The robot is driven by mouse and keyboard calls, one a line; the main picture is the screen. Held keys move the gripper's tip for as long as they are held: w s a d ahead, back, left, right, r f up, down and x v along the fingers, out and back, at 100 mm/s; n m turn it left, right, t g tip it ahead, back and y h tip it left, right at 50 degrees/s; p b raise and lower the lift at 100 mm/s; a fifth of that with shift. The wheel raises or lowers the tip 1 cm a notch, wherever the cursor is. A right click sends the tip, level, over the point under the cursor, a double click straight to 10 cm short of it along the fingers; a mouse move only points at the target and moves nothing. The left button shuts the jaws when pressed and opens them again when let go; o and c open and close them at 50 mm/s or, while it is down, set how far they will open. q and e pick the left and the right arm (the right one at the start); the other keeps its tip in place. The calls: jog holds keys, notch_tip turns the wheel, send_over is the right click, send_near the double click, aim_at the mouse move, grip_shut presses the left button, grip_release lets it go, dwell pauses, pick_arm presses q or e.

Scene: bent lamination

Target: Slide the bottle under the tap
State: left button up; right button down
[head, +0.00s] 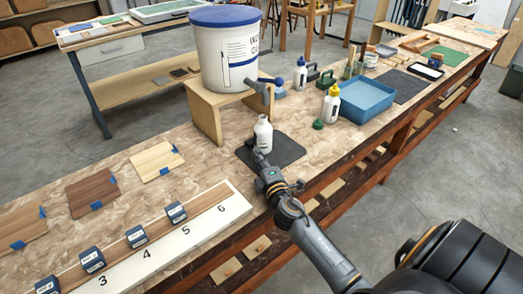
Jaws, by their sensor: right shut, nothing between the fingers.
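A white bottle (263,134) stands upright on a dark mat (287,151) on the workbench. The tap (262,88) sticks out from the lower right of a large white bucket (224,55) with a blue lid, which stands on a small wooden stand (207,115). The bottle is in front of the stand, a little nearer to me than the tap. My right gripper (261,158) is shut and empty, low at the near side of the bottle. I cannot tell whether it touches the bottle. My left gripper is not in view.
A blue tray (367,97), a yellow-capped bottle (332,104), a blue-capped bottle (301,74) and a green cap (318,124) stand to the right. A numbered board (160,243) with dark blocks and several wood samples (157,160) lie to the left. The bench's front edge is close to my gripper.

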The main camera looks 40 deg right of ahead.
aim_at(262, 146)
jog(key=shift+w+d+r, duration=0.1)
jog(key=shift+w+d, duration=0.3)
jog(key=shift+d, duration=0.45)
jog(key=shift+w+d, duration=0.65)
jog(key=shift+d, duration=0.35)
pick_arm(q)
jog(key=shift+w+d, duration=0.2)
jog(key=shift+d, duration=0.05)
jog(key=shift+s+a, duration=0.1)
pick_arm(e)
jog(key=shift+a, duration=0.15)
